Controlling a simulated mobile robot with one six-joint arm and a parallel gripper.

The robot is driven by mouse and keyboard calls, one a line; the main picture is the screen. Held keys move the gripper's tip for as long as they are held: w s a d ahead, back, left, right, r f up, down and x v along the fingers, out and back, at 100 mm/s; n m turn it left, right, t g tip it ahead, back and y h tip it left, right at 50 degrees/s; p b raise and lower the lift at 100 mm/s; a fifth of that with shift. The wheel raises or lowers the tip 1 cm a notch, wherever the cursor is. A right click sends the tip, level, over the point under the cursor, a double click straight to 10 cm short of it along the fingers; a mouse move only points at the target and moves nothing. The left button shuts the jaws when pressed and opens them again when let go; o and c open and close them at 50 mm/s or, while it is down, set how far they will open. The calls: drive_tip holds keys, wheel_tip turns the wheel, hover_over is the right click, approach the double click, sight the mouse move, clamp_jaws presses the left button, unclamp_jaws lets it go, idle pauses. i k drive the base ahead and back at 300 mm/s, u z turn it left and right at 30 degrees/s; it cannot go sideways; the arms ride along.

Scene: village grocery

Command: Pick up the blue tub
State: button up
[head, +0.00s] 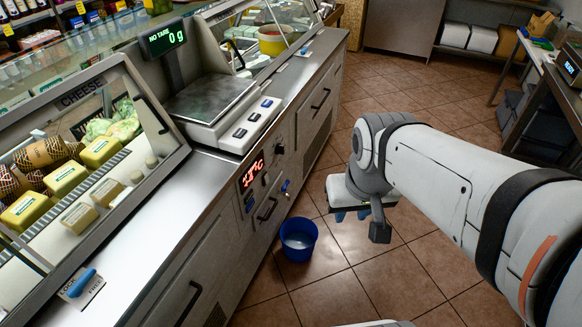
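The blue tub (297,256) stands upright on the tiled floor, close to the front of the counter. Its open top faces up, and its inside looks pale and bluish, but I cannot tell what is in it. My gripper (351,214) hangs at the end of my arm, to the right of the tub and above the floor, apart from it. Its fingertips point down and are mostly hidden below the white gripper body. I cannot tell how far apart they are.
The counter (222,250) with drawers and handles runs along the tub's left side. On it are a scale (212,98) and a glass cheese case (85,160). Open tiled floor (355,290) lies in front and right of the tub. A side table (538,62) stands at the far right.

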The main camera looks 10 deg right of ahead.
sight(298, 235)
drive_tip(key=z, duration=0.4)
drive_tip(key=i, duration=1.2)
drive_tip(key=u, duration=0.1)
